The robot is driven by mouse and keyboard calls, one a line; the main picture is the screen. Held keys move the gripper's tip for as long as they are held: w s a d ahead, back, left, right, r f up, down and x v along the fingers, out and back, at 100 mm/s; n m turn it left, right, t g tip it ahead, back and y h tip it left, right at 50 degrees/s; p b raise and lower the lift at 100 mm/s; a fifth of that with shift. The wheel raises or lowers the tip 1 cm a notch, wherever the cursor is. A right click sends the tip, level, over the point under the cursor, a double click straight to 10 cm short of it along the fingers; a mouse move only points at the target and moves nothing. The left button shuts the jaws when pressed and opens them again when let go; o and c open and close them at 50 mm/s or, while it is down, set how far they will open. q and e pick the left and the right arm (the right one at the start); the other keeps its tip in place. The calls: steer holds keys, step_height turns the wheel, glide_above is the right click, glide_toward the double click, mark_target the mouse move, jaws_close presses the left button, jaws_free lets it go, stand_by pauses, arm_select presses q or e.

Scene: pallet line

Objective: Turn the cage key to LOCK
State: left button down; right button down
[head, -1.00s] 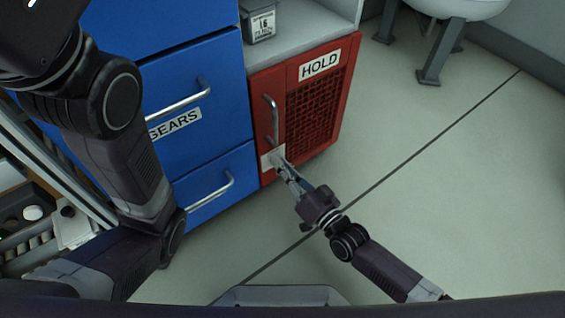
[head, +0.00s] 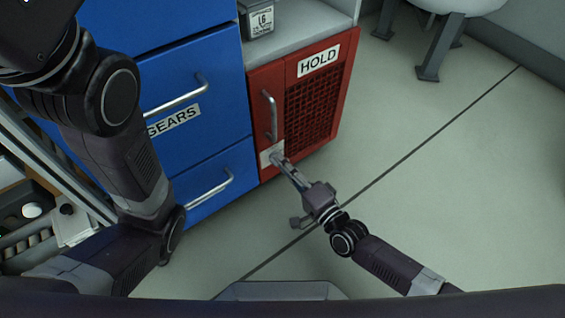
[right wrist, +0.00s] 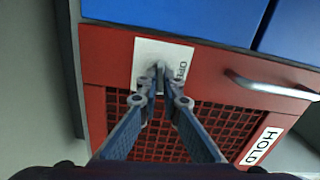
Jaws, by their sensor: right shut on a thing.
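The red cage (head: 267,85) has a HOLD sign, a mesh door panel and an upright bar handle. A pale lock plate (head: 265,158) sits below the handle; it also shows in the right wrist view (right wrist: 147,50), with lettering that appears to read OPEN, partly covered. My right gripper (head: 279,163) is at this plate. In the right wrist view its fingertips (right wrist: 160,78) are closed together on the key, which they mostly hide. I cannot make out the key's angle or any LOCK lettering. My left arm shows at the left, but its gripper is out of view.
Blue drawers (head: 190,130) with bar handles stand left of the cage, one labelled GEARS. The cage handle (head: 270,115) is just above the plate. A small grey bin (head: 257,20) is on the shelf above. Open floor (head: 430,170) lies to the right.

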steer(key=shift+f+m, duration=0.1)
steer(key=shift+m, duration=0.5)
steer(key=c, duration=2.1)
jaws_free()
steer(key=v, duration=1.2)
